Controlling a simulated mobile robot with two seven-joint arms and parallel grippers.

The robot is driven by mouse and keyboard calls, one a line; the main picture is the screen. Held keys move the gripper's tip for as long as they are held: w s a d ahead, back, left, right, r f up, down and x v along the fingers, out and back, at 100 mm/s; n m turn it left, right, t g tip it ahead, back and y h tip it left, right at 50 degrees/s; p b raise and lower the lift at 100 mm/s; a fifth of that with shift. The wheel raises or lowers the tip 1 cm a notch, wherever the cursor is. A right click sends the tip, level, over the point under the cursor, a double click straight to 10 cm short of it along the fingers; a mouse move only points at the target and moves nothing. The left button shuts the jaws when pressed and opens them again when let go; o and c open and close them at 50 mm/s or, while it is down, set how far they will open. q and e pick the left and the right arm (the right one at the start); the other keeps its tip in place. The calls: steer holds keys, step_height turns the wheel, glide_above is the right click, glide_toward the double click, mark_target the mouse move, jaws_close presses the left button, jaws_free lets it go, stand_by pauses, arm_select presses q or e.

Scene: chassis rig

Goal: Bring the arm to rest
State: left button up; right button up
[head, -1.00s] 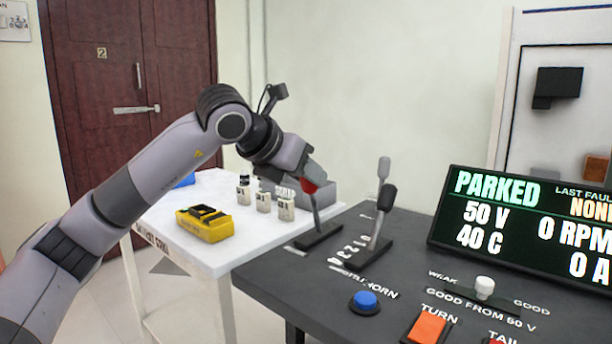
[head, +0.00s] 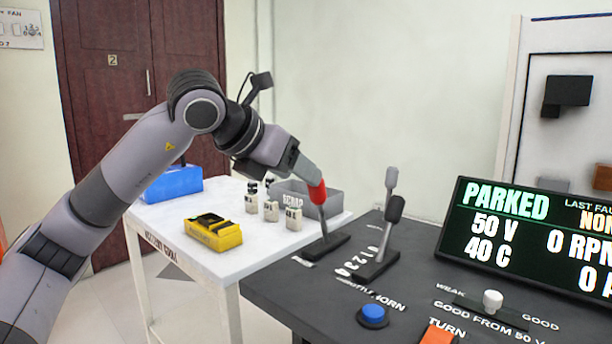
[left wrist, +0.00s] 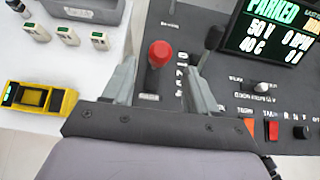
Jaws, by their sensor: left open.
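My left gripper (head: 306,174) is open at the red-knobbed lever on the dark console. The red knob (head: 317,192) tops a thin upright lever on a dark slotted base. In the left wrist view the red knob (left wrist: 160,54) shows between the spread fingers of my left gripper (left wrist: 164,80), with a gap on each side. In the head view the fingertips overlap the top of the knob; I cannot tell whether they touch it. The left arm is bent, its elbow high at the left. My right gripper is not in view.
The screen (head: 540,240) reads PARKED. A yellow device (head: 213,233), small white blocks (head: 271,211), a grey bin (head: 335,203) and a blue box (head: 173,184) are on the white table.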

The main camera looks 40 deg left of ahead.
arm_select(q)
steer(key=shift+s+r, duration=0.35)
steer(key=shift+s, duration=0.2)
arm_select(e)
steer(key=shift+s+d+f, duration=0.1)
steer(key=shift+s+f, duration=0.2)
